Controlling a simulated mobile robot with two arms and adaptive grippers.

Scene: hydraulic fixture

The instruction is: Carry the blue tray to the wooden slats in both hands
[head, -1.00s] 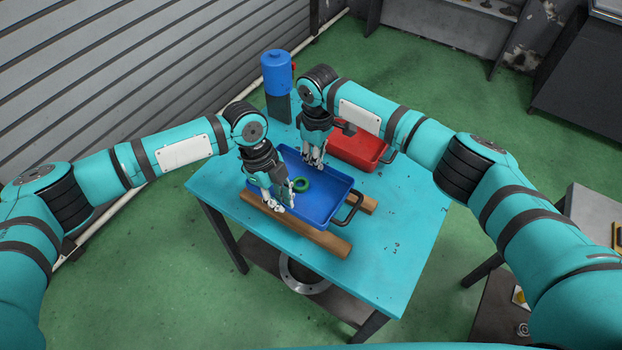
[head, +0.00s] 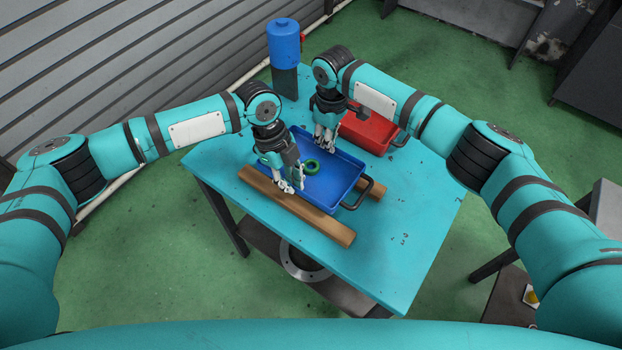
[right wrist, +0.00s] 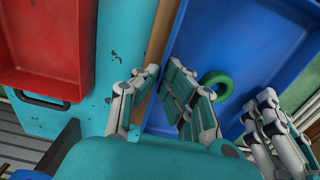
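The blue tray (head: 343,184) rests across two wooden slats (head: 325,226) on the turquoise table, a green ring (head: 313,172) inside it. It also shows in the right wrist view (right wrist: 245,45). My left gripper (head: 292,184) is at the tray's near-left wall, its fingers on either side of the rim and seemingly apart. My right gripper (head: 325,143) is at the far wall. The right wrist view shows its fingers (right wrist: 162,70) on both sides of the rim with a visible gap. The fingers hide parts of the rim.
A red tray (head: 371,131) lies behind the blue tray, and a blue cylinder on a dark base (head: 284,45) stands at the table's back corner. A slatted grey wall (head: 90,70) is on the left.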

